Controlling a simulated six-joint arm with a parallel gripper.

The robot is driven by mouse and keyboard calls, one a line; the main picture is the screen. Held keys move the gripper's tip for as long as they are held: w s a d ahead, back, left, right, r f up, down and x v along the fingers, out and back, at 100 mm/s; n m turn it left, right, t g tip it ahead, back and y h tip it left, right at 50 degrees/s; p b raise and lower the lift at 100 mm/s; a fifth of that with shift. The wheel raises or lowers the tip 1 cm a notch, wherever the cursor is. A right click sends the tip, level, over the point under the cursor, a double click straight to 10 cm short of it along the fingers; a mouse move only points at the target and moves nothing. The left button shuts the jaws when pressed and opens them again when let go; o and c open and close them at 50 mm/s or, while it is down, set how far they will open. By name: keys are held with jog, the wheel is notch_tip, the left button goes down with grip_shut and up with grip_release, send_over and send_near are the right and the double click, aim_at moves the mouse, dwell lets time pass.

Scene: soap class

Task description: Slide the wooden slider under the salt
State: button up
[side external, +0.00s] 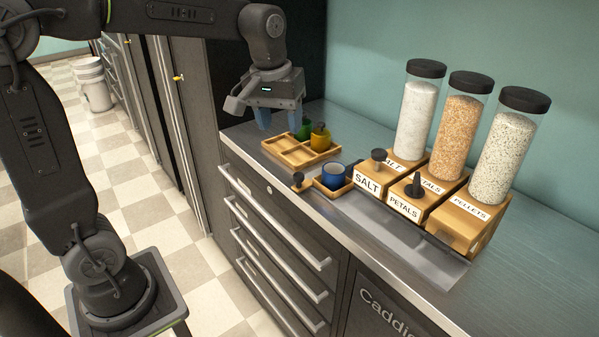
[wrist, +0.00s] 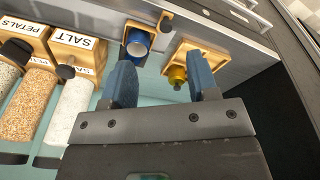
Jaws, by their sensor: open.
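The wooden slider (side external: 319,187) is a small tray with a dark round knob (side external: 298,179). It holds a blue cup (side external: 333,176) and sits on the counter just left of the salt block. In the wrist view the slider (wrist: 127,52) lies between the salt block and the compartment tray. The salt dispenser is a clear cylinder of white grains (side external: 416,115) on a wooden block labelled SALT (side external: 367,184). My gripper (side external: 278,120) is open and empty above the back left of the counter, apart from the slider. Its fingers (wrist: 160,80) show spread in the wrist view.
The petals (side external: 461,118) and pellets (side external: 504,145) dispensers stand right of the salt. A wooden compartment tray (side external: 285,150) with a green and a yellow container lies below my gripper. A grey metal track (side external: 390,225) runs along the dispensers' front. Drawers are below.

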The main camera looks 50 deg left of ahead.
aim_at(299, 175)
jog(key=w+a+f+n+g, duration=0.2)
jog(key=w+a+f+n, duration=0.1)
jog(key=w, duration=0.4)
notch_tip(299, 175, down, 14)
jog(key=shift+a, duration=0.15)
jog(key=shift+c, duration=0.3)
grip_shut()
